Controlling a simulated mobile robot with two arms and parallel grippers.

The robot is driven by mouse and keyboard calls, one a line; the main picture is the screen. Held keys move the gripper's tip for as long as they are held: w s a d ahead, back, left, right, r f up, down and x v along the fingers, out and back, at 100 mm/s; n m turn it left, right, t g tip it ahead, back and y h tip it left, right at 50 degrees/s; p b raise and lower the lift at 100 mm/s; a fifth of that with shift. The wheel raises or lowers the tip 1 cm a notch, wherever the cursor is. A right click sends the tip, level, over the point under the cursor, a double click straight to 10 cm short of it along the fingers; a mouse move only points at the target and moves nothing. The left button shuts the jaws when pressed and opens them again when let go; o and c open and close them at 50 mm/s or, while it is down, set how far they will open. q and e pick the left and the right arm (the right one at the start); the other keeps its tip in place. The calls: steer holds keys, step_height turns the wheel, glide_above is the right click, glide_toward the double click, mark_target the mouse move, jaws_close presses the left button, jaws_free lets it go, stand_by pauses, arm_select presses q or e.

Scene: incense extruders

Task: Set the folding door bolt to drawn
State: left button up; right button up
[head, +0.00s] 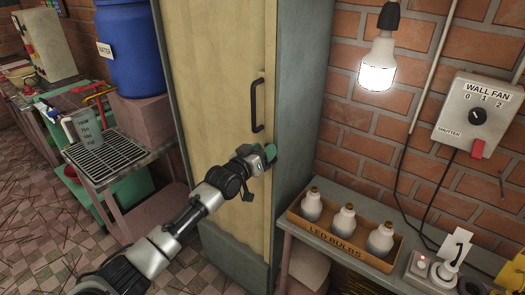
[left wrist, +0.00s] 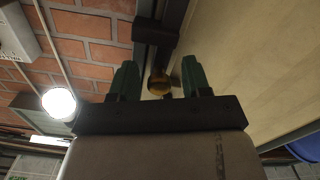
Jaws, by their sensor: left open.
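The folding door (head: 215,80) is a pale wooden panel in a grey-green frame, with a black bar handle (head: 257,105). My left gripper (head: 268,153) is at the door's right edge, below the handle. In the left wrist view its two green fingers (left wrist: 158,82) are apart. A brass-coloured round knob (left wrist: 157,86) shows between them, by a dark bar (left wrist: 155,38) along the door edge; I take these to be the bolt. Contact with the knob cannot be told. In the head view my gripper hides most of the bolt, so its setting is unclear. My right gripper is not in view.
Right of the door, a shelf holds an LED bulbs box (head: 340,236) and a socket block (head: 431,272). A lit bulb (head: 377,70) hangs above, beside a wall fan switch box (head: 478,115). A metal rack table (head: 110,160) and a blue barrel (head: 130,45) stand left.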

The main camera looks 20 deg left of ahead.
mark_target(269, 137)
arm_select(q)
jaws_close()
steer(key=shift+r+p, duration=1.1)
steer(key=shift+r, duration=0.45)
steer(key=shift+f, duration=0.1)
jaws_free()
steer(key=b+v, duration=0.2)
steer(key=v, duration=0.8)
steer(key=shift+s, duration=0.4)
